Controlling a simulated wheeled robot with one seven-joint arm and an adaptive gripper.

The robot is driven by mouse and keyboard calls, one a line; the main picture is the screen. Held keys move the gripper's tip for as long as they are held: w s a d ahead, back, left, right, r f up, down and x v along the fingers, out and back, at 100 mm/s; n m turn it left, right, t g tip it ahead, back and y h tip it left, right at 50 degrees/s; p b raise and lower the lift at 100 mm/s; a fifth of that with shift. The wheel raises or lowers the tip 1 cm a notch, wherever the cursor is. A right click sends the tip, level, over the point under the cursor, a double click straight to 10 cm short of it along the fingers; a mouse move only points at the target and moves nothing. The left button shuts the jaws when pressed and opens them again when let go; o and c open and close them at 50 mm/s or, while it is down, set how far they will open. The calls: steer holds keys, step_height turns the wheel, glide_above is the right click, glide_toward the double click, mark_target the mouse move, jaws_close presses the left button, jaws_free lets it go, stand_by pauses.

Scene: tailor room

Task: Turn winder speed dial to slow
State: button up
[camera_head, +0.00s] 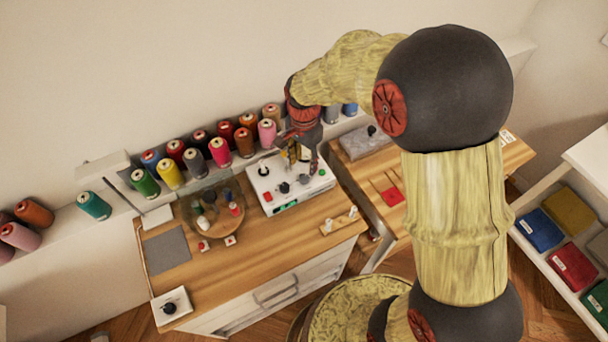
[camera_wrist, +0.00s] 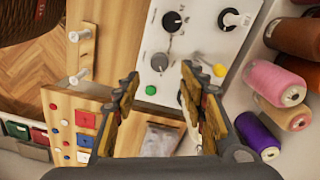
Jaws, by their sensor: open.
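The white winder box (camera_head: 275,207) stands on the wooden bench and carries several controls. In the wrist view its panel (camera_wrist: 190,48) shows a black dial (camera_wrist: 172,21) with a pale pointer mark and a grey knob (camera_wrist: 160,62) nearer my fingers. A black-topped post (camera_wrist: 230,18) stands beside them. Any dial labels are too small to read, so I cannot tell which setting the pointer marks. My gripper (camera_wrist: 158,82) is open and empty above the panel, its fingers apart and the grey knob showing between them. In the head view my gripper (camera_head: 301,158) hides part of the box's back.
Several thread cones (camera_head: 218,151) line the shelf behind. A round tray (camera_head: 228,230) with small spools stands left of the box. A pegged wooden strip (camera_head: 340,221) lies in front. Another black knob (camera_head: 170,307) sits on a small white box at front left.

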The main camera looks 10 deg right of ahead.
mark_target(304, 177)
step_height(304, 177, down, 8)
steer(key=shift+r+b, duration=0.25)
steer(key=shift+b, duration=0.65)
steer(key=shift+c, duration=0.2)
jaws_close()
